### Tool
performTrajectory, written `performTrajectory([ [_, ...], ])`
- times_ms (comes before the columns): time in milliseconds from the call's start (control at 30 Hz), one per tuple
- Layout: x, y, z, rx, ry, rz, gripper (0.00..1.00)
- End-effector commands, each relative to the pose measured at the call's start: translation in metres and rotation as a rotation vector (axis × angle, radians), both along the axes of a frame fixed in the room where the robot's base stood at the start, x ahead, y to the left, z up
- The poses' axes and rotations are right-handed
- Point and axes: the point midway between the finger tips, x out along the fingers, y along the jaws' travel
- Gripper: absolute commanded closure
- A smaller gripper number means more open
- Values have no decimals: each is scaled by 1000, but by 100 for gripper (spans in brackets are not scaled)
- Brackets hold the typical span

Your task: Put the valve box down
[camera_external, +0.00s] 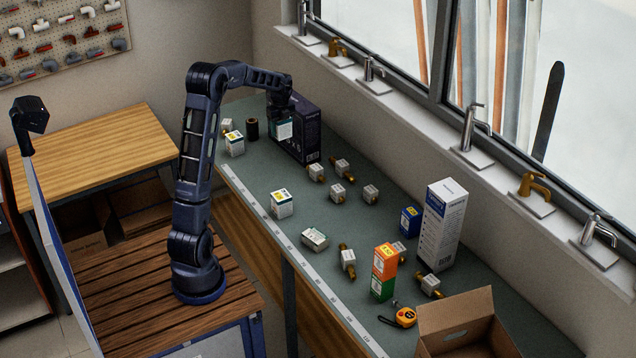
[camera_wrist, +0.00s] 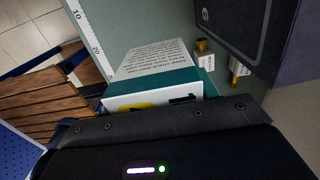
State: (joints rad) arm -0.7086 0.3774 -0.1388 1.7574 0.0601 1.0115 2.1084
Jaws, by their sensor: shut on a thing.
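The valve box, a white and teal carton (camera_external: 283,129), is held under my gripper (camera_external: 281,113) over the far part of the green bench. In the wrist view the valve box (camera_wrist: 155,65) shows a printed white face, a teal band and a yellow mark near the jaws. My gripper is shut on it; the fingertips are mostly hidden. The box overlaps a tall dark carton (camera_external: 307,130) in the outside view; I cannot tell whether they touch. The gap between the valve box and the bench top is also unclear.
The bench (camera_external: 265,165) has bare room in front of the dark carton. Several tagged brass fittings (camera_external: 317,172) lie to the right. Another white box (camera_external: 281,205) stands nearer the front.

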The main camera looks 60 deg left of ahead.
Motion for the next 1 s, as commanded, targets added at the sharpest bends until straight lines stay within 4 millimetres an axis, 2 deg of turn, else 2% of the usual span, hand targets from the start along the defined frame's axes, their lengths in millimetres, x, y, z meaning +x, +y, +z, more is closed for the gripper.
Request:
performTrajectory([
  [100,11,-13,-1,0,0,-9,71],
  [233,14,-17,-15,0,1,-11,71],
  [800,14,-17,-135,-1,2,-11,71],
  [1000,14,-16,-155,1,-1,-10,71],
])
